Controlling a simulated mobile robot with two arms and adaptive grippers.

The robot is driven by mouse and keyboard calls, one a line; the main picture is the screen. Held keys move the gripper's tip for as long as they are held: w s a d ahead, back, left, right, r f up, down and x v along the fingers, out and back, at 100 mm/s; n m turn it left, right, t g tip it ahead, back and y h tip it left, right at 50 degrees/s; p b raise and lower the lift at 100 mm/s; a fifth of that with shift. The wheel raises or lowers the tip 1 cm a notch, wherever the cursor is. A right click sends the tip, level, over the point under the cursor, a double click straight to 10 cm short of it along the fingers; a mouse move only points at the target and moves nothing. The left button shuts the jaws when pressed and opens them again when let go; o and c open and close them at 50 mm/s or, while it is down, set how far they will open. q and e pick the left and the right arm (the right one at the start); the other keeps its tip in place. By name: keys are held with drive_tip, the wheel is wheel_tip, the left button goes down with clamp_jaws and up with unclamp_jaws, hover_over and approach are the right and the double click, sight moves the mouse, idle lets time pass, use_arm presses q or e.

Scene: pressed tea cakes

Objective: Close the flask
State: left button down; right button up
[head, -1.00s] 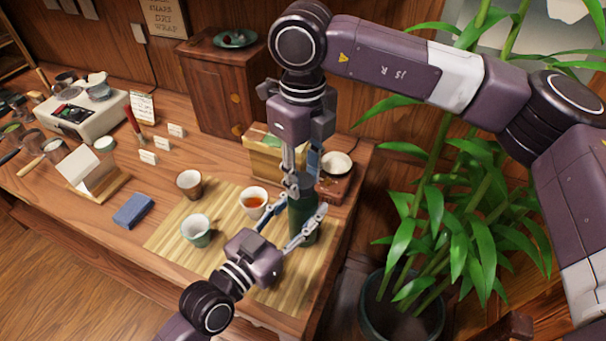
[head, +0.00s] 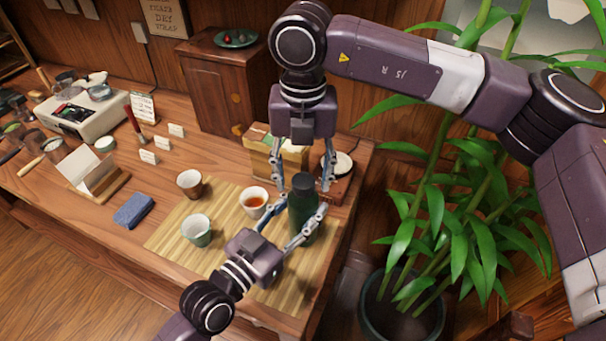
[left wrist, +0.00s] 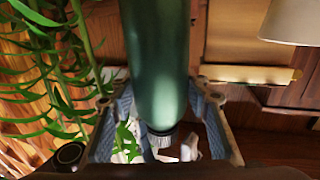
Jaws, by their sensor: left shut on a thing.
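The dark green flask (head: 303,222) stands upright at the right end of the bamboo mat (head: 172,243). My left gripper (head: 296,226) is shut on the flask's body from the front. The flask also fills the middle of the left wrist view (left wrist: 158,70), between the left fingers. A ridged grey piece (left wrist: 160,140) shows at the flask's narrow end there; I cannot tell for sure whether it is a cap. My right gripper (head: 304,180) points down from above, its fingers spread on either side of the flask's rounded top and apart from it.
A cup of tea (head: 254,203) stands close left of the flask, with a green-white cup (head: 196,230) and a brown cup (head: 189,182) beyond. A wooden box (head: 291,160) and a round pale-topped thing (head: 340,165) are behind. A potted plant (head: 430,220) is at right.

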wheel_tip(320, 180, up, 12)
idle(0.6)
use_arm(q)
drive_tip(key=c, duration=1)
unclamp_jaws()
drive_tip(key=v, duration=1.2)
